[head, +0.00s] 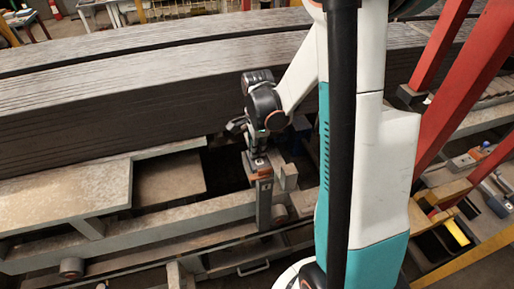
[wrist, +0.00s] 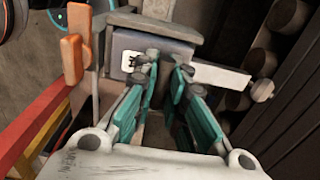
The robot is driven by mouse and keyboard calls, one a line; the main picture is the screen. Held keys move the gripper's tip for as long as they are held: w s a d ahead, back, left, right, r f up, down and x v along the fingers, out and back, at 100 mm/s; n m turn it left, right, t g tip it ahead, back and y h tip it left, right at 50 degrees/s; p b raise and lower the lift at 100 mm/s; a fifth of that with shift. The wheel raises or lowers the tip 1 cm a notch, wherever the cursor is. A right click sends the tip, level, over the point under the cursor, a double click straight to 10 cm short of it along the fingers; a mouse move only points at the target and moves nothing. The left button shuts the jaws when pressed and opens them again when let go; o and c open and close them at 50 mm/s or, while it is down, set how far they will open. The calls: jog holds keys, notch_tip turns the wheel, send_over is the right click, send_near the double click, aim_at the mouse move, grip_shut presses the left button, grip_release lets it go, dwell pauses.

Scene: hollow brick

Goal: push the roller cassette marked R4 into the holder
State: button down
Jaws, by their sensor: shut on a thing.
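A grey block-like roller cassette (wrist: 200,50) is at the top middle of the wrist view. It has a white label (wrist: 129,61) with a dark mark too small to read surely as R4. My gripper (wrist: 168,68) has its teal fingers close together at the cassette's near face, shut on a part of it that the fingertips mostly hide. In the head view my gripper (head: 257,153) points down at a grey upright (head: 264,203) on the steel frame, with an orange part by its tip. I cannot clearly tell the holder from the frame, nor how deep the cassette sits.
An orange handle-like part (wrist: 74,45) stands left of the cassette. Dark rollers (wrist: 262,62) line the right. In the head view a large dark slab stack (head: 130,105) lies behind my gripper. Red beams (head: 455,95) slope at the right. A dark gap opens left of the gripper.

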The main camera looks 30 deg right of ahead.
jog(key=shift+f, duration=0.1)
jog(key=c, duration=1.6)
grip_release()
jog(key=shift+o, duration=0.2)
notch_tip(320, 180, up, 12)
jog(key=shift+s, duration=0.15)
jog(key=shift+a, duration=0.1)
